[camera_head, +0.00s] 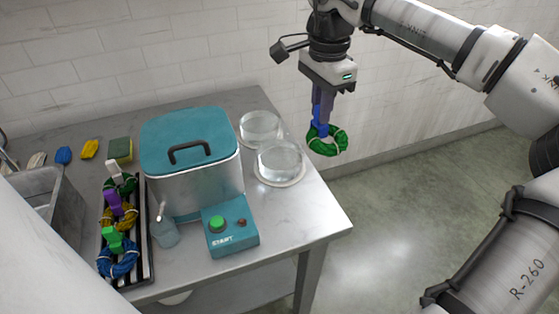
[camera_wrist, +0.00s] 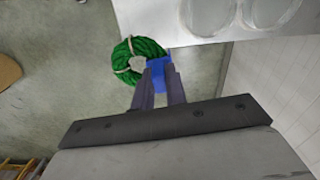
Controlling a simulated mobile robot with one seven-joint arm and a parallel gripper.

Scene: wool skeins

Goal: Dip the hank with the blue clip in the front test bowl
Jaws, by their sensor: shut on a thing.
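My gripper (camera_head: 322,109) is shut on the blue clip (camera_head: 319,129) of a green hank (camera_head: 328,143). The hank hangs in the air beyond the table's right edge, to the right of the bowls. In the wrist view the green hank (camera_wrist: 127,60) and blue clip (camera_wrist: 160,75) show at the fingertips (camera_wrist: 160,88), over the floor. Two clear glass bowls stand on the table's right side: the front bowl (camera_head: 279,161) on a pale round base, and the back bowl (camera_head: 260,128) behind it. Both seem to hold clear liquid. The hank is apart from both.
A teal-lidded metal box (camera_head: 190,150) with a START control unit (camera_head: 230,228) stands left of the bowls. A striped rack (camera_head: 147,270) of clipped hanks, a small bottle (camera_head: 163,230) and a metal sink (camera_head: 60,200) lie further left. A wall runs behind the table.

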